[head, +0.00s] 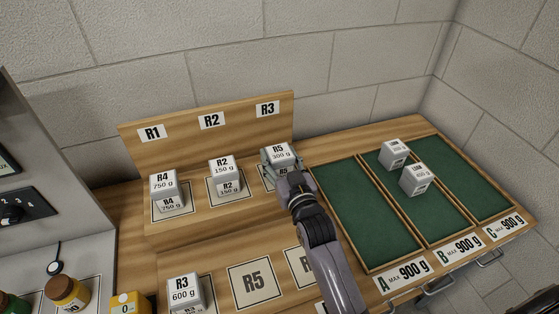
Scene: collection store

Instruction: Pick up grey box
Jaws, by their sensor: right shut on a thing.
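The grey box labelled R5 300 g (281,151) is at the right end of the upper wooden shelf, by the R3 sign. My right gripper (276,166) is shut on this box, with my arm reaching up from the bottom. The gripper hides part of the box's front and sides. I cannot tell whether the box touches the shelf. Other grey boxes are R4 750 g (163,186) and R2 150 g (222,168) on the same shelf, and R3 600 g (185,289) on the lower level. My left gripper is not in view.
Green-lined trays marked A (352,215), B (440,228) and C (470,185) lie to the right. Two grey boxes (416,180) (392,153) sit in tray B; tray A is empty. A backboard (180,135) rises behind the shelf. Bottles (66,291) stand at lower left.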

